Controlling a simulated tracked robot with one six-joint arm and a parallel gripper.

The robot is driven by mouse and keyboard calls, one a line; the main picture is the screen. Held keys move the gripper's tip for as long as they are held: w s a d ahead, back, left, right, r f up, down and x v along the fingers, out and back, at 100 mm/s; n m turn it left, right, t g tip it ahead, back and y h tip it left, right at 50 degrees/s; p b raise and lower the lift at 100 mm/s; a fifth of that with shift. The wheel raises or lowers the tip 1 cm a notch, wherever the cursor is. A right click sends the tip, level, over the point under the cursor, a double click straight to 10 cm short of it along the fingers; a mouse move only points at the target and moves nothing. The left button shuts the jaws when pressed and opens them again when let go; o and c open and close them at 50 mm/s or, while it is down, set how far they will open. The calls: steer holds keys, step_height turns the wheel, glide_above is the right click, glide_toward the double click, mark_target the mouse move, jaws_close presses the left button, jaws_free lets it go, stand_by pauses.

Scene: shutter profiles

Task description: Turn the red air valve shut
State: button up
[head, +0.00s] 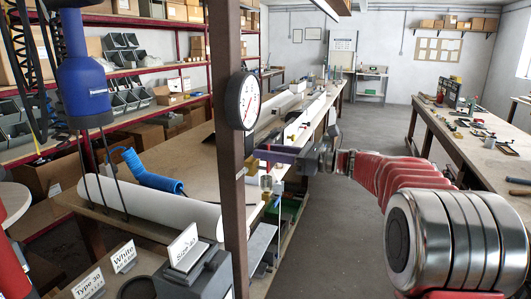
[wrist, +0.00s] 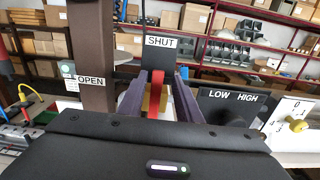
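The red air valve lever (wrist: 154,97) stands upright in the wrist view, between the two purple fingers of my gripper (wrist: 162,78). It is closer to the left finger; I cannot tell if they touch. A gap shows on its right, with part of a brass body (wrist: 164,98) behind. The lever lines up below the SHUT label (wrist: 160,41); the OPEN label (wrist: 90,80) is to the left.
The brown post (head: 230,180) carries a round gauge (head: 242,100) close to my gripper. A LOW/HIGH panel (wrist: 233,105) and a yellow knob (wrist: 298,125) are at the right in the wrist view. A long workbench (head: 150,145) with white profiles stands behind. The aisle floor (head: 345,200) is clear.

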steer(key=shift+r, duration=0.1)
steer(key=shift+d, duration=0.1)
steer(key=v, duration=1.3)
steer(key=shift+d, duration=0.35)
steer(key=shift+s, duration=0.1)
